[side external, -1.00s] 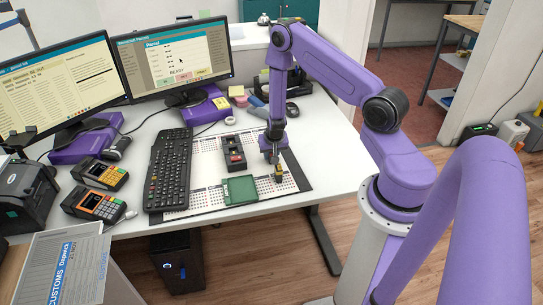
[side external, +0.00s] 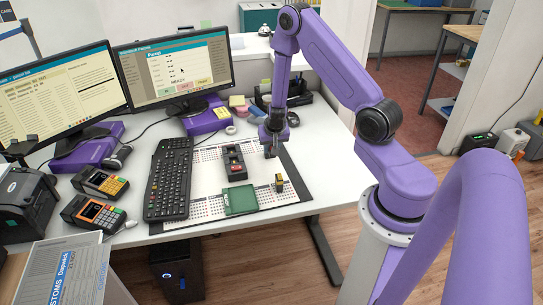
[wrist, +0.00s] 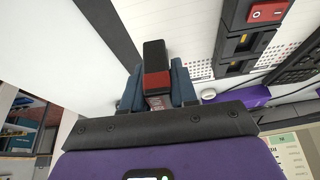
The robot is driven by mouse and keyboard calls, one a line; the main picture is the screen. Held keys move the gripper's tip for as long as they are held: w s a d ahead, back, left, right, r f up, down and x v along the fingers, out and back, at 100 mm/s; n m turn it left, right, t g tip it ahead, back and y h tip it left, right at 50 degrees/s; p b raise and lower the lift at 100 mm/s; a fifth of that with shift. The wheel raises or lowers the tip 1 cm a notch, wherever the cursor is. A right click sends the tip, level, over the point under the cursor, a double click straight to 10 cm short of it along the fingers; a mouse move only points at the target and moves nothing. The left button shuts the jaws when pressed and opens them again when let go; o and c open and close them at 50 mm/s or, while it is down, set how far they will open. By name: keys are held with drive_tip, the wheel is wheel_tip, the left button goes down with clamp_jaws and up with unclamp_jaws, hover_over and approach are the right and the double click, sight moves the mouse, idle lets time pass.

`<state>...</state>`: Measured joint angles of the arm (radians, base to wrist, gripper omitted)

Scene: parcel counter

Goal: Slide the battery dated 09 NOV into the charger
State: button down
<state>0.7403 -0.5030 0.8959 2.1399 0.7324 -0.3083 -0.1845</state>
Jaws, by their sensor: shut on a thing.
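My gripper (wrist: 157,76) is shut on a black battery with a red band (wrist: 154,52). A small pale label shows on the battery near the fingers, but its date is not readable. In the side view my gripper (side external: 270,150) is above the white mat, right of the charger, and the battery is mostly hidden. The charger (side external: 234,160) is a dark unit with a red switch. It also shows at the top right of the wrist view (wrist: 238,42), apart from the held battery. A yellow and dark block (side external: 279,184) stands on the mat, apart from my gripper.
A green tray or board (side external: 240,201) lies at the mat's front. A black keyboard (side external: 168,178) is left of the white mat (side external: 208,175). Card terminals (side external: 93,213) and monitors (side external: 170,65) stand farther left and back. The mat between my gripper and charger looks clear.

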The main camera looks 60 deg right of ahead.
drive_tip(key=shift+r, duration=0.9)
drive_tip(key=shift+w+a+r, duration=0.2)
drive_tip(key=shift+a+r, duration=0.05)
drive_tip(key=shift+r, duration=0.3)
drive_tip(key=shift+w+a+r+n+t+y, duration=0.7)
drive_tip(key=shift+w+a+r+n+y, duration=1.2)
drive_tip(key=shift+a+r+n, duration=3.05)
drive_tip(key=m+g+h, duration=0.1)
drive_tip(key=m+h, duration=0.3)
drive_tip(key=m, duration=0.5)
hover_over(230, 147)
drive_tip(key=s, duration=0.1)
drive_tip(key=shift+a+f, duration=0.15)
drive_tip(key=shift+f, duration=2.35)
drive_tip(key=shift+a+f, duration=0.15)
drive_tip(key=shift+f, duration=2.4)
drive_tip(key=shift+a+f, duration=0.15)
drive_tip(key=shift+f, duration=2.35)
drive_tip(key=shift+s+f, duration=0.1)
drive_tip(key=shift+f, duration=0.6)
